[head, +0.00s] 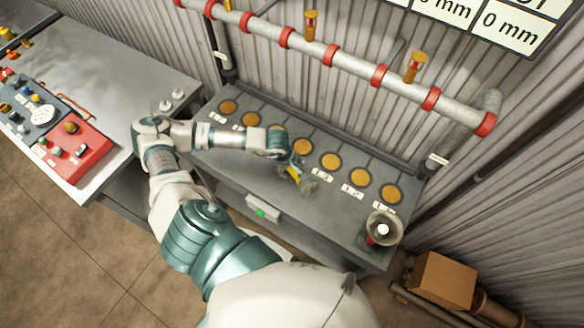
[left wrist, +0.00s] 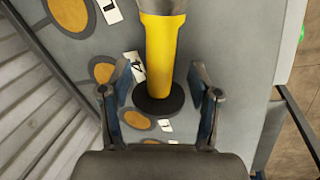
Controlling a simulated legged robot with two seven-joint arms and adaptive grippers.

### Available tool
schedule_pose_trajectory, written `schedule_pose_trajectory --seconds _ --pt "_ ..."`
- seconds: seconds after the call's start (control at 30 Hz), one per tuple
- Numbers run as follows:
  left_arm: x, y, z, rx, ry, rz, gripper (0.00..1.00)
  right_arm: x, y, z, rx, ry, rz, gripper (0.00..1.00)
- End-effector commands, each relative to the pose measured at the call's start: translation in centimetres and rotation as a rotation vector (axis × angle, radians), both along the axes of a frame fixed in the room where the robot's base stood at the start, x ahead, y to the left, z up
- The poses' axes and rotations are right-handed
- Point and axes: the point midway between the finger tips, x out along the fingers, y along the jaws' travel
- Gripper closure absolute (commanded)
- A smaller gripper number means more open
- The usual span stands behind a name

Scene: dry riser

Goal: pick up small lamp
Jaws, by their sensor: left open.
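In the head view, the lamp (head: 308,187) is on the grey bench, partly hidden by my gripper. My left gripper (head: 294,166) reaches over the bench to it. In the left wrist view, my left gripper (left wrist: 162,98) is open, one finger on each side of the yellow body, with visible gaps. My right gripper is not in view.
The bench (head: 325,205) carries a row of orange discs with white number labels. A grey cup-shaped thing (head: 383,228) stands at its right end. A pipe (head: 340,62) with red bands runs behind. A red control box (head: 75,140) is on the left table. A cardboard box (head: 442,280) is at lower right.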

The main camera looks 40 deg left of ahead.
Motion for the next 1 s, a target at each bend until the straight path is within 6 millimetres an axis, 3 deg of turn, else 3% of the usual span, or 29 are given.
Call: schedule_pose_trajectory --seconds 0.2,0.43,0.47,0.7,1.0 --pt "0.6 -0.2 -2.7 -0.001 0.001 0.001 0.38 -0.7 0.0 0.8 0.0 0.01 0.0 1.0" --pt "0.6 -0.3 -3.0 0.0 0.0 0.001 0.38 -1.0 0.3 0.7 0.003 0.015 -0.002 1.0" --pt "0.6 -0.3 -3.0 0.0 0.0 0.001 0.4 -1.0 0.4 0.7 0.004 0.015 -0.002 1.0" --pt "0.7 -0.2 -3.0 0.0 0.001 0.001 1.0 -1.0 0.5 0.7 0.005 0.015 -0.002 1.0" --pt "0.7 -0.2 -2.9 -0.001 -0.002 0.001 1.0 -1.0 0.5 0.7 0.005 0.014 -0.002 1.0"
